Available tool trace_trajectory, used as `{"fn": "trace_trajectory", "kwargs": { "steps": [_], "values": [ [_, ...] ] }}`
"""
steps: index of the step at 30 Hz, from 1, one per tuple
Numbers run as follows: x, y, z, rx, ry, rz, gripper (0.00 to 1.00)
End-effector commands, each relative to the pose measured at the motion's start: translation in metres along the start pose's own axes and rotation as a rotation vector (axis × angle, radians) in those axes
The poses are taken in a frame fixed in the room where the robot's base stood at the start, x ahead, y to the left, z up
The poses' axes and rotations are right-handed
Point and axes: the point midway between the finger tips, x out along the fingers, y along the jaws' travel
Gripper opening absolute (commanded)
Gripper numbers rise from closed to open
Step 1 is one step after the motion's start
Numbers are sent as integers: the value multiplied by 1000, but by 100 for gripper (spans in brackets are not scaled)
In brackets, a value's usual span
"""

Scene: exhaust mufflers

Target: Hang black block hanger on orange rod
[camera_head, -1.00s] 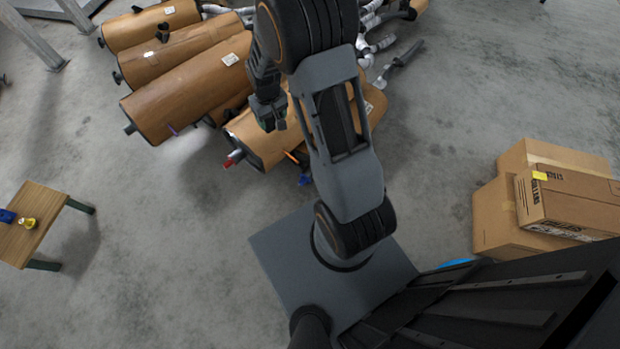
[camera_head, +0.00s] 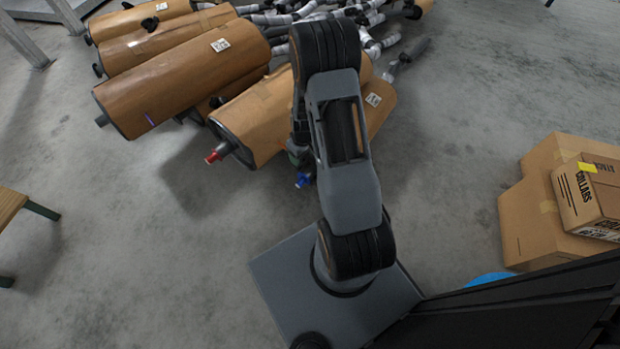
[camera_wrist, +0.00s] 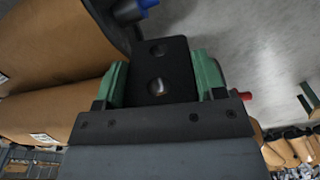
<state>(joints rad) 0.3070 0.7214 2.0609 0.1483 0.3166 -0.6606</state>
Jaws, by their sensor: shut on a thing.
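My gripper (camera_wrist: 156,84) is shut on the black block hanger (camera_wrist: 174,60), a dark flat block with two round holes, held between green fingers in the wrist view. A blue-tipped rod (camera_wrist: 140,7) shows just beyond the block; I cannot tell if they touch. In the head view the blue tip (camera_head: 302,180) sits close to my gripper (camera_head: 298,157), which is largely hidden by my arm. A red-tipped rod (camera_head: 213,156) sticks out of a muffler to the left, and a purple rod (camera_head: 150,118) is farther left.
Brown-wrapped mufflers (camera_head: 185,85) lie piled at the top left, with wrapped pipes behind. Cardboard boxes (camera_head: 540,215) stand at the right. A wooden table (camera_head: 10,205) shows at the left edge. The floor between the mufflers and boxes is clear.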

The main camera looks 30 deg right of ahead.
Motion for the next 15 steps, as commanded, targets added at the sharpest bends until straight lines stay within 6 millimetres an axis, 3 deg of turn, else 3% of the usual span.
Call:
{"fn": "trace_trajectory", "kwargs": {
  "steps": [1, 6, 15],
  "values": [
    [32, 5, 7, -5, 0, 1, 40],
    [71, 15, 19, -27, 4, 8, 40],
    [91, 21, 24, -45, 7, 14, 40]
  ]
}}
